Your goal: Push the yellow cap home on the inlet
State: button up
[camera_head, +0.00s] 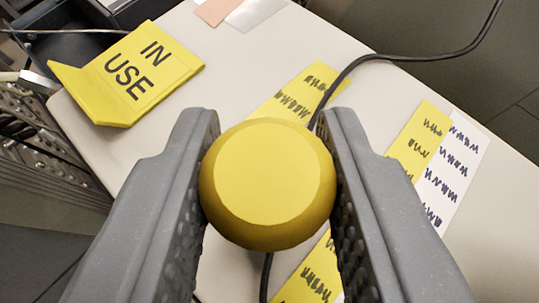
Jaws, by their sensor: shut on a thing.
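The yellow cap (268,178) is round with a flat top face and bevelled edge, in the middle of the head camera view. My gripper (270,160) is shut on it, with one grey finger on its left side and one on its right. The cap faces the camera and hides what lies directly beneath it. The inlet does not show, so I cannot tell whether the cap touches it.
A pale table top (225,70) lies below. A black cable (420,57) runs from the upper right behind the cap. Yellow labels (420,140) and a white label (455,165) lie right.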

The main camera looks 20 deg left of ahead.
jog(key=shift+f+b, duration=0.65)
jog(key=shift+f, duration=0.35)
jog(key=o, duration=1)
jog(key=shift+r, duration=0.1)
jog(key=v, duration=1.3)
jog(key=shift+s+d+r+b, duration=0.1)
jog(key=shift+s+r+b, duration=0.05)
jog(key=shift+s+b, duration=0.2)
jog(key=s+d+r+m+t+h, duration=0.1)
jog(key=s+d+r, duration=0.2)
jog(key=r, duration=0.7)
jog(key=s+d+r+m+t+h, duration=0.1)
jog(key=s+d+r+m+h, duration=0.1)
jog(key=s+d+r, duration=0.2)
jog(key=s+d+r+m+t+h, duration=0.1)
jog(key=s+d+r, duration=0.3)
jog(key=r, duration=1.2)
jog(key=shift+d+r+t+h, duration=0.1)
jog(key=shift+d+t+h, duration=0.15)
jog(key=shift+d, duration=0.7)
jog(key=shift+d+r+t+h, duration=0.15)
jog(key=shift+d+t, duration=0.2)
jog(key=shift+d, duration=0.6)
